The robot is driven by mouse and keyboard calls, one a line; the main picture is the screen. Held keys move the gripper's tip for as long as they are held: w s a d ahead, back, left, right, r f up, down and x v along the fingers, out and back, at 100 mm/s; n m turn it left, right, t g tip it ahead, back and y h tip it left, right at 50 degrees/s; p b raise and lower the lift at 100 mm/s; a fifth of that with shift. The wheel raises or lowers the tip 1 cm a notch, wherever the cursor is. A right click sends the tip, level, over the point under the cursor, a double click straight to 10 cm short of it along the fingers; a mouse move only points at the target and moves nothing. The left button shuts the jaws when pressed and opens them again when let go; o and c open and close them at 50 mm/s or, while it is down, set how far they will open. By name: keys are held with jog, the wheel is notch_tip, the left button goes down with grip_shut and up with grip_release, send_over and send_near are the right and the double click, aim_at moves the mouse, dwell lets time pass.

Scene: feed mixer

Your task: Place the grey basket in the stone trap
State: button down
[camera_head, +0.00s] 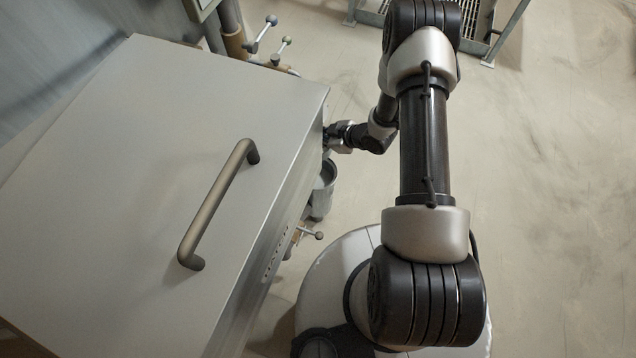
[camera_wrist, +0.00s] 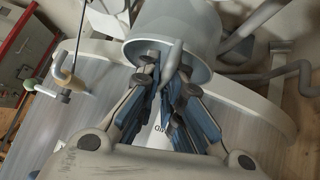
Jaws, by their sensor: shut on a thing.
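My gripper (camera_wrist: 162,75) is shut on the handle of the grey basket (camera_wrist: 178,30), a round grey vessel at the top middle of the wrist view. The handle lies between the blue-padded fingers. In the head view my gripper (camera_head: 331,138) is beside the right edge of the large grey housing, which partly hides it. A grey round vessel (camera_head: 322,195) shows just below it there, close against the housing's side. I cannot tell whether that is the basket alone or includes the stone trap. I cannot clearly make out the stone trap.
The grey housing (camera_head: 130,150) with a bar handle (camera_head: 215,210) fills the left. Ball-ended levers (camera_head: 265,35) stick out behind it, and another (camera_head: 310,234) in front. A metal rack (camera_head: 490,35) stands at the back. The floor (camera_head: 560,190) to the right is clear.

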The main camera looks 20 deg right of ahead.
jog(key=shift+n, duration=0.3)
jog(key=shift+s+a+f+b, duration=0.15)
jog(key=shift+f+b, duration=1.1)
jog(key=shift+f, duration=2.4)
jog(key=shift+s+a+f+b, duration=0.2)
jog(key=shift+f+b, duration=1.05)
jog(key=shift+f, duration=2.4)
jog(key=shift+s+d+f+b, duration=0.2)
jog(key=shift+f+b, duration=1.05)
jog(key=shift+f, duration=2.4)
jog(key=shift+a, duration=0.15)
jog(key=shift+s, duration=0.1)
jog(key=c, duration=2.2)
grip_release()
jog(key=shift+o, duration=0.9)
